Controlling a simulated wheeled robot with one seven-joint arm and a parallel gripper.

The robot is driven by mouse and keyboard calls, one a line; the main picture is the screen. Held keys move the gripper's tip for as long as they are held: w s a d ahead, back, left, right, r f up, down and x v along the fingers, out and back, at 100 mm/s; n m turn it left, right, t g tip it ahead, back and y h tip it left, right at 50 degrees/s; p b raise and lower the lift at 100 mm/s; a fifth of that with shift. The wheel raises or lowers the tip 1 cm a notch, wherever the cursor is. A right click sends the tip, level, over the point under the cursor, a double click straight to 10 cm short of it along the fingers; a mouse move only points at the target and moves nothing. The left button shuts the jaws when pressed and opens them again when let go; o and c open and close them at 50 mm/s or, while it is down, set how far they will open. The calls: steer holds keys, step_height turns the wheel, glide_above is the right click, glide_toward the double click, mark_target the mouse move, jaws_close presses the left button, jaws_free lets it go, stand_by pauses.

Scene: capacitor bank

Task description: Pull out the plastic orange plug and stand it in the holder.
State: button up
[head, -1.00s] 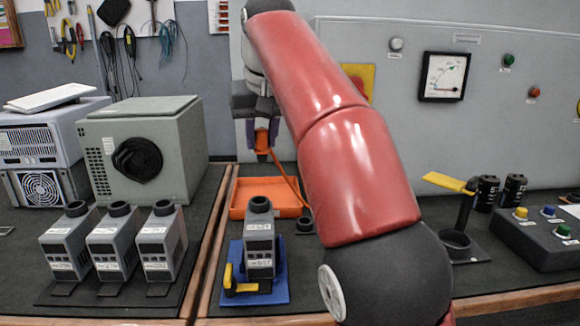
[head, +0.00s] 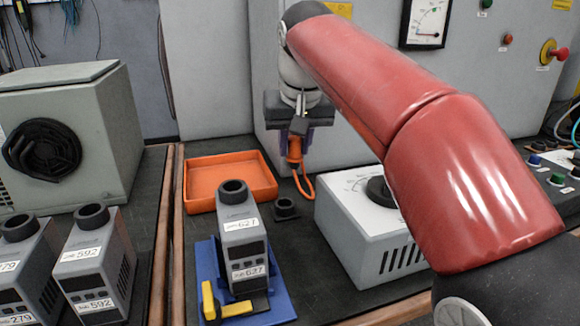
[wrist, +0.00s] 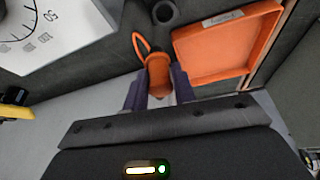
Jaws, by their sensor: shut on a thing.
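My gripper (head: 297,136) is shut on the orange plug (head: 294,150), which hangs down in the air with an orange loop below and to its right. In the wrist view the plug (wrist: 158,74) sits between the two purple-grey fingers. A small dark round holder (head: 286,207) stands on the bench just below the plug in the head view, apart from it. In the wrist view the holder's open ring (wrist: 163,12) shows at the top edge, beyond the plug. Its opening looks empty there.
A shallow orange tray (head: 190,192) lies left of the holder. A grey capacitor unit (head: 241,228) stands on a blue base in front, with a yellow handle (head: 210,302). A white dial box (head: 350,240) stands close on the right. The wall panel rises behind.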

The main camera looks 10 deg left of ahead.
steer(key=s+a+f, duration=0.1)
steer(key=a+f, duration=0.1)
steer(key=b, duration=0.6)
glide_above(283, 199)
steer(key=s, duration=0.1)
steer(key=f, duration=0.4)
steer(key=shift+s+d+f, duration=0.2)
steer(key=shift+d+f, duration=0.15)
steer(key=shift+f, duration=0.05)
steer(key=shift+r+p, duration=0.1)
steer(key=shift+p, duration=0.2)
steer(key=shift+f+b, duration=0.8)
steer(key=shift+f, duration=0.45)
steer(key=o, duration=1.1)
steer(key=shift+p+v, duration=1.3)
steer(key=shift+v, duration=2.65)
steer(key=shift+r, duration=0.15)
